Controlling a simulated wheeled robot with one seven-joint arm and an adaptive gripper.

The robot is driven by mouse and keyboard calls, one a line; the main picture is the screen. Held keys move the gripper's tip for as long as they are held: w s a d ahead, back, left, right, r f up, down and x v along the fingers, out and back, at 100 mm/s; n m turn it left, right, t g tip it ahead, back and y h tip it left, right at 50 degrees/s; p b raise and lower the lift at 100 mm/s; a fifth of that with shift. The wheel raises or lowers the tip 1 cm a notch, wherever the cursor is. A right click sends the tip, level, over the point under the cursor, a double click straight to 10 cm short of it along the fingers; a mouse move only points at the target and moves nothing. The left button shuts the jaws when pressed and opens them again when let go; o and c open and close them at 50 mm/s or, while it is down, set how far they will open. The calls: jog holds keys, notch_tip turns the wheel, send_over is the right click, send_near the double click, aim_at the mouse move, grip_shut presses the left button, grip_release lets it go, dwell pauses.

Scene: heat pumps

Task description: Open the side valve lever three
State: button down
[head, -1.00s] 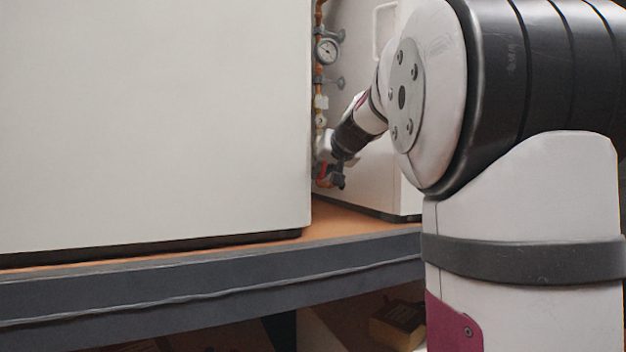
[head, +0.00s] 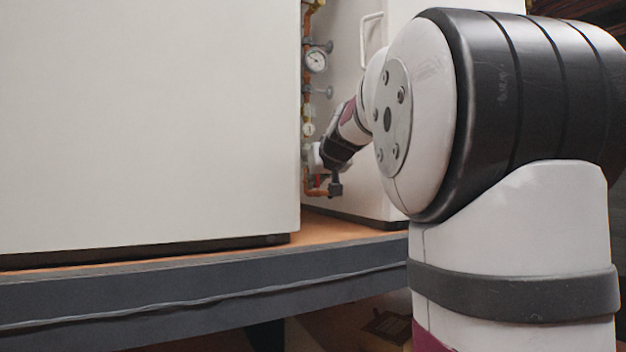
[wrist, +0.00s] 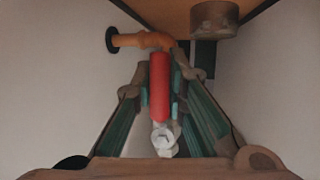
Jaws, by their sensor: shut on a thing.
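A red valve lever (wrist: 160,86) stands between the fingertips of my gripper (wrist: 161,92) in the wrist view, and the fingers are closed on it from both sides. The lever's valve sits on a copper pipe (wrist: 142,40). In the head view my gripper (head: 320,168) is small, at the lower pipework in the gap between two white cabinets. A bit of the red lever (head: 317,181) shows there beside it. The rest of the valve is largely hidden behind my gripper.
A large white cabinet (head: 150,120) fills the left, and another white cabinet (head: 352,150) stands behind on the right. A round gauge (head: 316,61) and grey valve handles sit above on the copper pipe. The dark shelf edge (head: 200,300) runs below.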

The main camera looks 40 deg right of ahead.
jog(key=c, duration=1.6)
grip_release()
jog(key=shift+d, duration=0.1)
jog(key=shift+s, duration=0.1)
jog(key=shift+s+a+r, duration=0.25)
jog(key=shift+s, duration=0.05)
jog(key=v, duration=1.1)
jog(key=c, duration=0.3)
